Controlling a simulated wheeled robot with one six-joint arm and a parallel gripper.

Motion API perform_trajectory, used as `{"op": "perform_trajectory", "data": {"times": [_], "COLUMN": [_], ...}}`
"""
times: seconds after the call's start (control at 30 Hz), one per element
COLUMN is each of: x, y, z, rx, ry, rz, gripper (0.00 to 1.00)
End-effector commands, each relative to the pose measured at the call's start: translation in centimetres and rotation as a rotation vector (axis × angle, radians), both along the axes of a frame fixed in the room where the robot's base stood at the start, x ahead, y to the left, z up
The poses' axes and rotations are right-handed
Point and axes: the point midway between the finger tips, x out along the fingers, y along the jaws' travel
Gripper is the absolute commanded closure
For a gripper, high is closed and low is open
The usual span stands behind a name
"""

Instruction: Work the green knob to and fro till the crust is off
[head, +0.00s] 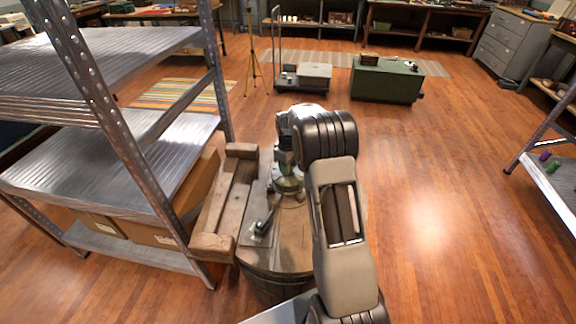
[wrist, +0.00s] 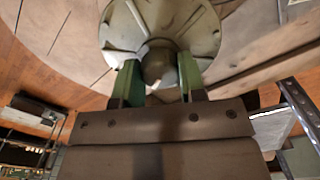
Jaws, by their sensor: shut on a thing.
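The knob (wrist: 158,65) shows in the wrist view as a dull, rounded grey-green hub in front of a wide ribbed disc (wrist: 190,22) of similar colour. My gripper (wrist: 159,82) has one green-faced finger on each side of the hub and is shut on it. In the head view the greenish round fitting (head: 287,186) sits low on the barrel's wooden top, with my gripper and arm over it. My arm hides much of it there. I cannot make out any crust clearly; a small pale patch shows low on the hub.
The barrel (head: 272,284) stands under my arm, with a small dark-handled thing (head: 264,224) on its top. A wooden trough-like frame (head: 222,205) is close on its left, beside the metal shelf (head: 160,160). Floor to the right is clear. A green chest (head: 386,82) stands farther back.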

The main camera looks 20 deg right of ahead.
Motion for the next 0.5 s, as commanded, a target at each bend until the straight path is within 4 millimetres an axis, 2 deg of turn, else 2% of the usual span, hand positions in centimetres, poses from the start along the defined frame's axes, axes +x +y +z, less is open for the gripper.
{"op": "perform_trajectory", "data": {"times": [0.5], "x": [0.01], "y": [0.00], "z": [0.06], "rx": [-0.001], "ry": [0.000], "rz": [-0.405], "gripper": [0.86]}}
